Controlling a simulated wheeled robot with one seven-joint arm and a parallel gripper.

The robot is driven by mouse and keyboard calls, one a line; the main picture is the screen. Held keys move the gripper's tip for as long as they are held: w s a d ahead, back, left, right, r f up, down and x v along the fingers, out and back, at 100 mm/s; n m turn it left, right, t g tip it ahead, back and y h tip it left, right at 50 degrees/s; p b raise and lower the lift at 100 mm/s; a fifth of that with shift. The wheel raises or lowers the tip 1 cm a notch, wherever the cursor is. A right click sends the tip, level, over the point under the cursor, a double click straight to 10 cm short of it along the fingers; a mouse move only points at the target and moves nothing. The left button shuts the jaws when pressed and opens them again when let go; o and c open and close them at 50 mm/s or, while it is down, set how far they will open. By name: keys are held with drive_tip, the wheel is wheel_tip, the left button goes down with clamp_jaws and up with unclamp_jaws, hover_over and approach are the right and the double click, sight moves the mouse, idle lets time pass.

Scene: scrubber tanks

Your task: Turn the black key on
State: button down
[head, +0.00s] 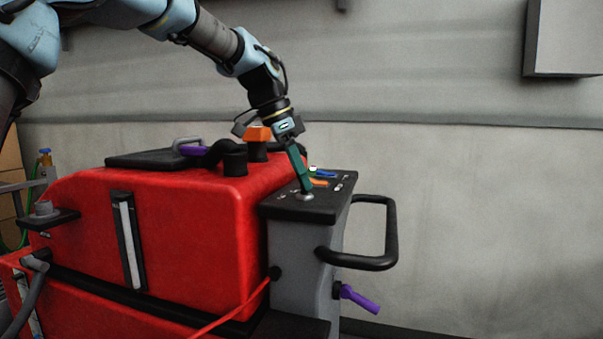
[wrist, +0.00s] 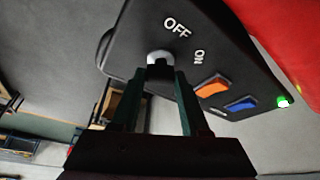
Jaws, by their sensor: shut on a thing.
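The black control panel (head: 290,206) tops the grey column at the rear of the red scrubber. In the wrist view the panel (wrist: 140,40) carries a round silver key switch (wrist: 160,56), with OFF printed beyond it and ON to its right. My gripper (head: 304,189) reaches down at a slant to the switch. In the wrist view my gripper's (wrist: 160,76) two dark green fingers are shut on the black key (wrist: 160,71), which is mostly hidden between their tips. Which mark the key points to, I cannot tell.
An orange rocker switch (wrist: 213,87), a blue rocker switch (wrist: 241,104) and a lit green lamp (wrist: 283,101) sit beside the key switch. A black handle loop (head: 390,232) sticks out to the right, above a purple lever (head: 360,299). Free floor lies right of the machine.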

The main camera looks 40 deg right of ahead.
drive_tip(key=shift+c, duration=2)
unclamp_jaws()
drive_tip(key=v, duration=1)
drive_tip(key=shift+a+r, duration=0.15)
drive_tip(key=shift+r, duration=0.25)
